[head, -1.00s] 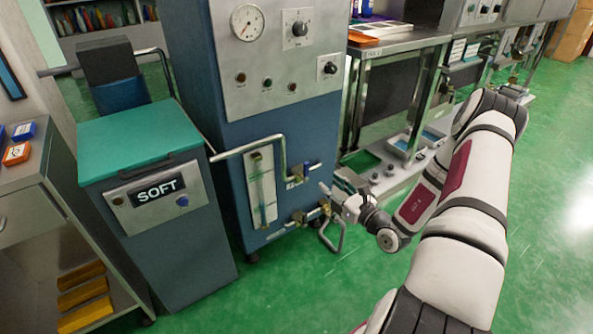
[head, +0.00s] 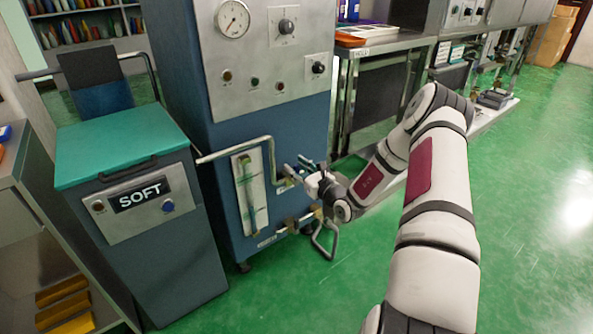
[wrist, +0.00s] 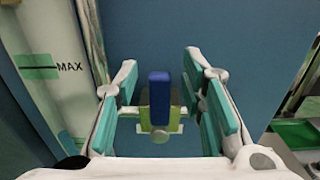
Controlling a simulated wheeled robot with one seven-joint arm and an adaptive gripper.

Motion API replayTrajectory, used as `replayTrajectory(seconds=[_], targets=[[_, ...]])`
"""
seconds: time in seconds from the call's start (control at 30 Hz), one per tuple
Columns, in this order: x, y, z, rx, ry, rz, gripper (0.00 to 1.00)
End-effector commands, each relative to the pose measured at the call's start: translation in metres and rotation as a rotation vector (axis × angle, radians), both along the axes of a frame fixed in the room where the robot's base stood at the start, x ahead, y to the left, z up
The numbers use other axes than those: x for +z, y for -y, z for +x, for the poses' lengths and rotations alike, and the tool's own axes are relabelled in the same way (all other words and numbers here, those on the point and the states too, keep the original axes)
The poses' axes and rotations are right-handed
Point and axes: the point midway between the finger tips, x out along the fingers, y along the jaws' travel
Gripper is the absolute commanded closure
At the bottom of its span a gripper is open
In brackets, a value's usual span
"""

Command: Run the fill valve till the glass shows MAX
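The blue valve handle (wrist: 159,90) stands upright in the wrist view, on a green and metal valve body. My gripper (wrist: 163,76) is open, with teal-padded fingers on either side of the handle and gaps between. In the head view my gripper (head: 308,172) is at the upper valve on the blue cabinet's front and hides most of it. The sight glass (head: 251,190) is on a pale plate left of the valve. Its MAX mark (wrist: 70,67) shows beside a green band in the wrist view. I cannot make out the liquid level.
A bent metal pipe (head: 234,149) runs across above the sight glass. A lower valve and a metal loop handle (head: 325,243) are below my gripper. Open green floor (head: 530,200) lies to the right.

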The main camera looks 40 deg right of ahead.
Motion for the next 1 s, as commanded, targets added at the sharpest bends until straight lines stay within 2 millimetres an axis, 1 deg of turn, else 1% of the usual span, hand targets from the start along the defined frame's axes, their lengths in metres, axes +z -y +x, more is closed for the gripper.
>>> replayTrajectory(seconds=[0.1, 0.33, 0.37, 0.4, 0.5, 0.83, 1.0], targets=[[0.0004, 0.0003, 0.0035, 0.0, 0.001, -0.001, 0.63], [0.0007, 0.0002, 0.0037, 0.0, 0.001, -0.001, 0.63], [0.0007, 0.0002, 0.0037, 0.0, 0.001, -0.001, 0.7], [0.0007, 0.0002, 0.0036, 0.0, 0.001, -0.001, 0.79], [0.0006, 0.0002, 0.0035, 0.0, 0.001, -0.001, 1.0], [0.0005, 0.0012, 0.0033, -0.001, 0.0, 0.01, 1.0], [0.0009, 0.005, 0.0033, -0.002, -0.002, 0.064, 1.0]])
